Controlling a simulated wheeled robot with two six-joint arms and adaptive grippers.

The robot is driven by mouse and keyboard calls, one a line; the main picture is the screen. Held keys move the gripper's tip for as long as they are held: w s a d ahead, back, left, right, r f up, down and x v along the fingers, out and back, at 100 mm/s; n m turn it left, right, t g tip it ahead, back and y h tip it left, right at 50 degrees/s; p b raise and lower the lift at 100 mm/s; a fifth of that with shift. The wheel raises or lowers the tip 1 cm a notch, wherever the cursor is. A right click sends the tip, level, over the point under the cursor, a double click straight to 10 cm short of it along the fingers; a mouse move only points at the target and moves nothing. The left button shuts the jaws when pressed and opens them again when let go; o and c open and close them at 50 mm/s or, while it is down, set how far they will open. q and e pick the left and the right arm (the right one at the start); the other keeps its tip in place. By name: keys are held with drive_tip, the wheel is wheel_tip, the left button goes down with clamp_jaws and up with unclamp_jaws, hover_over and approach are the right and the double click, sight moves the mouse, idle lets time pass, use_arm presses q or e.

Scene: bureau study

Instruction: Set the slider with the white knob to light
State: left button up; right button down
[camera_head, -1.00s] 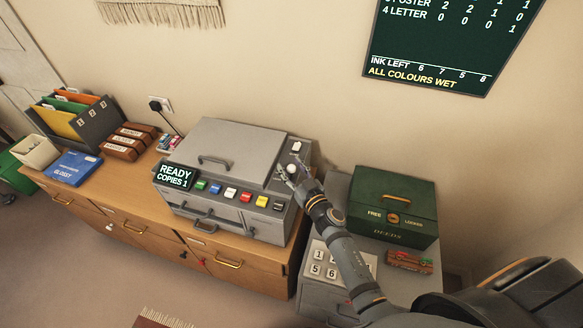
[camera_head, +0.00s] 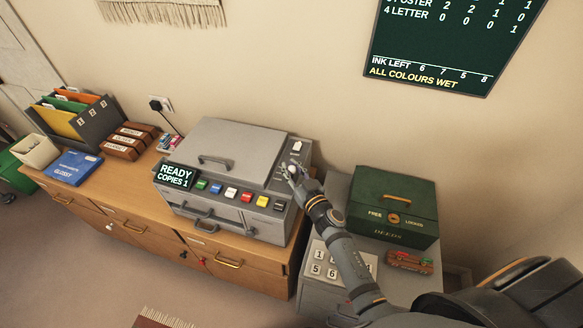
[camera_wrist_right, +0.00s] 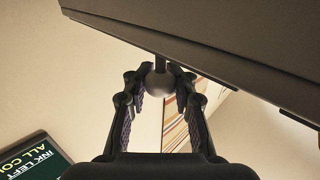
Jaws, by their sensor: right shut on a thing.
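The slider's white knob (camera_head: 291,169) is on the right part of the grey copier's (camera_head: 229,148) top. In the right wrist view the round knob (camera_wrist_right: 159,83) sits between two dark fingers. My right gripper (camera_head: 292,172) is shut on the knob, and its fingertips (camera_wrist_right: 158,74) touch it from both sides. My left gripper is not in view.
The copier display (camera_head: 175,176) reads READY COPIES 1. Coloured buttons (camera_head: 231,193) line its front. A green deed box (camera_head: 393,205) stands right of my right arm on a grey cabinet (camera_head: 318,284). A dark board (camera_head: 440,45) hangs on the wall.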

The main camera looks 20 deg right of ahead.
drive_tip(key=shift+s+a+p, duration=0.2)
drive_tip(key=shift+s+a, duration=0.15)
drive_tip(key=shift+s, duration=0.2)
drive_tip(key=shift+s+a+p, duration=0.2)
drive_tip(key=shift+s+a, duration=0.1)
drive_tip(key=shift+s, duration=0.2)
drive_tip(key=shift+f, duration=0.25)
drive_tip(key=c, duration=1.5)
unclamp_jaws()
drive_tip(key=o, duration=0.4)
drive_tip(key=shift+s+r, duration=0.25)
drive_tip(key=shift+s, duration=0.05)
drive_tip(key=shift+w, duration=0.1)
drive_tip(key=shift+s+f, duration=0.1)
drive_tip(key=shift+s, duration=0.1)
drive_tip(key=s+d, duration=0.2)
drive_tip(key=s, duration=0.9)
drive_tip(key=shift+s, duration=0.25)
